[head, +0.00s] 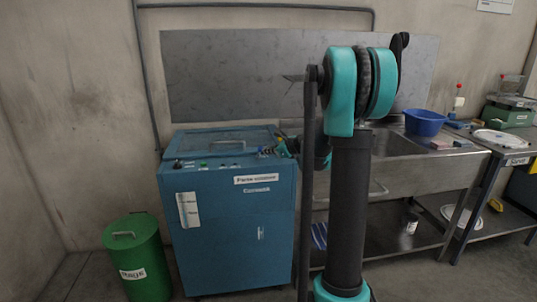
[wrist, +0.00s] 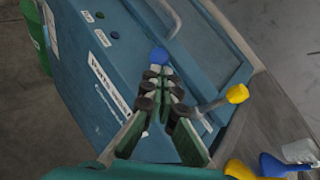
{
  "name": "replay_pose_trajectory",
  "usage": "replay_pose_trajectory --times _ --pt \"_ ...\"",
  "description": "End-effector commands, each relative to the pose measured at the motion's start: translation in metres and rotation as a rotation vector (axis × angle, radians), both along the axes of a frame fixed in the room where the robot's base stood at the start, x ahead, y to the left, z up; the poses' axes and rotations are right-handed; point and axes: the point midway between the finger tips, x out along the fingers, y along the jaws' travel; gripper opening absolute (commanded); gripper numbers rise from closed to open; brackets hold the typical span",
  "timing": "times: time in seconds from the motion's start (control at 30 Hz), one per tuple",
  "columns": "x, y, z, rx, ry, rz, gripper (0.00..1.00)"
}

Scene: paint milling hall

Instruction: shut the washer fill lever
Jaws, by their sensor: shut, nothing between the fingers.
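The parts washer is a blue cabinet (head: 228,225) with a lid on top, at the left of the head view; its top and labelled front also show in the wrist view (wrist: 85,75). A grey lever with a yellow knob (wrist: 237,94) sticks out to the right of my fingers in the wrist view. A round blue knob (wrist: 158,55) sits just beyond my fingertips; I cannot tell whether they touch it. No label shows which is the fill lever. My gripper (wrist: 160,76) is shut and empty over the washer's front right edge.
A green bin (head: 135,262) stands left of the washer. A steel sink bench (head: 425,165) with a blue basin (head: 424,122) is to the right. Yellow and blue items (wrist: 272,163) lie at the wrist view's lower right. My arm hides part of the sink.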

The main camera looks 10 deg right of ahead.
Motion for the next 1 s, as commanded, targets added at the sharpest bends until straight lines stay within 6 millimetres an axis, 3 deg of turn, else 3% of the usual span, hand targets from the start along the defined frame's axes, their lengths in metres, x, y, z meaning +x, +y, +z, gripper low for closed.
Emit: replay_pose_trajectory --times 0.3,0.7,1.0 --pt "0.024 0.0 0.023 -0.001 0.264 0.001 0.0" --pt "0.055 0.0 0.039 -0.001 0.575 -0.001 0.0" --pt "0.067 0.0 0.042 0.0 0.594 0.0 0.0"
